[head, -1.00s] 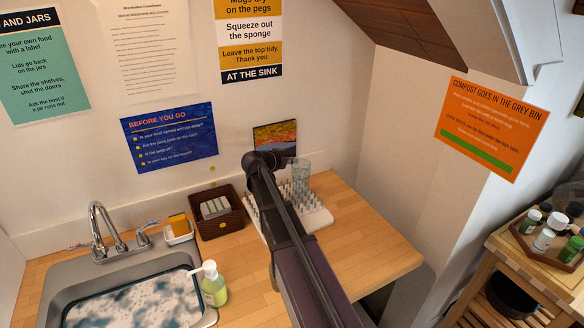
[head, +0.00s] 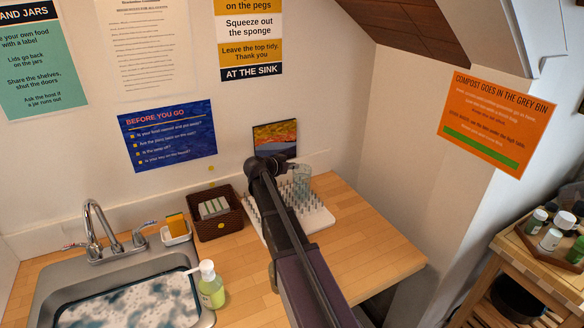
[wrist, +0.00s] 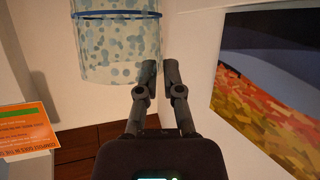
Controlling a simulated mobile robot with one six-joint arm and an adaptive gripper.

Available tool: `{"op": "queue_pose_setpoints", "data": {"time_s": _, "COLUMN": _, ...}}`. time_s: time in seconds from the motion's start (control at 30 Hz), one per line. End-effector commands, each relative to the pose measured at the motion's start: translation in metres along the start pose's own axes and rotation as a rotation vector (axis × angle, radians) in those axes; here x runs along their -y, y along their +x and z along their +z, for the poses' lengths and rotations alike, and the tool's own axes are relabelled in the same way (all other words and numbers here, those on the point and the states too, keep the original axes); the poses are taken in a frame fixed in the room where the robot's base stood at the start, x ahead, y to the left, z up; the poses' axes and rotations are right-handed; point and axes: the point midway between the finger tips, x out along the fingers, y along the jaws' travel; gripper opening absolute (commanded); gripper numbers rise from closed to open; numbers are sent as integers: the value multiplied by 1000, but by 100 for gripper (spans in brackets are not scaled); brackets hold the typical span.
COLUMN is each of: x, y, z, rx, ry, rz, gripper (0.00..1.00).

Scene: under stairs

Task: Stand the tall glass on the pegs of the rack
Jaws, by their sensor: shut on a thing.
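The tall glass (head: 302,182) is clear with blue-green spots. It shows close up in the wrist view (wrist: 112,45), with a dark blue band around it. My gripper (wrist: 160,68) is shut on the wall of the glass near one end, the fingers close together. In the head view my gripper (head: 287,168) is just left of the glass and partly hidden by my arm. The rack (head: 318,220) is a white board with several upright pegs on the counter. The glass is upright over its back part. My arm hides part of the rack, and I cannot tell whether glass and pegs touch.
A framed picture (head: 275,138) leans at the wall behind the rack. A brown basket (head: 217,226), a sponge holder (head: 176,238), a soap bottle (head: 211,290) and the sink (head: 50,292) are to the left. The wooden counter (head: 370,250) right of the rack is clear.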

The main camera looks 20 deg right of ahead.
Motion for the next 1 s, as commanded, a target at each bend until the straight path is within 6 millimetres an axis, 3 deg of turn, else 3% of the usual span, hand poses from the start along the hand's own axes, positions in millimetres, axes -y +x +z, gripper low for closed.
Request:
{"op": "queue_pose_setpoints", "data": {"time_s": 0.1, "x": 0, "y": 2, "z": 3, "rx": -1, "ry": 0, "rz": 0, "gripper": 0}}
{"op": "queue_pose_setpoints", "data": {"time_s": 0.13, "x": 0, "y": 1, "z": 3, "rx": 0, "ry": 0, "rz": 0, "gripper": 15}}
{"op": "queue_pose_setpoints", "data": {"time_s": 0.23, "x": 0, "y": 1, "z": 2, "rx": 0, "ry": 0, "rz": 0, "gripper": 44}}
{"op": "queue_pose_setpoints", "data": {"time_s": 0.8, "x": 0, "y": -1, "z": -2, "rx": 0, "ry": 0, "rz": 0, "gripper": 44}}
{"op": "queue_pose_setpoints", "data": {"time_s": 1.0, "x": 0, "y": -23, "z": -2, "rx": 0, "ry": -1, "rz": -2, "gripper": 44}}
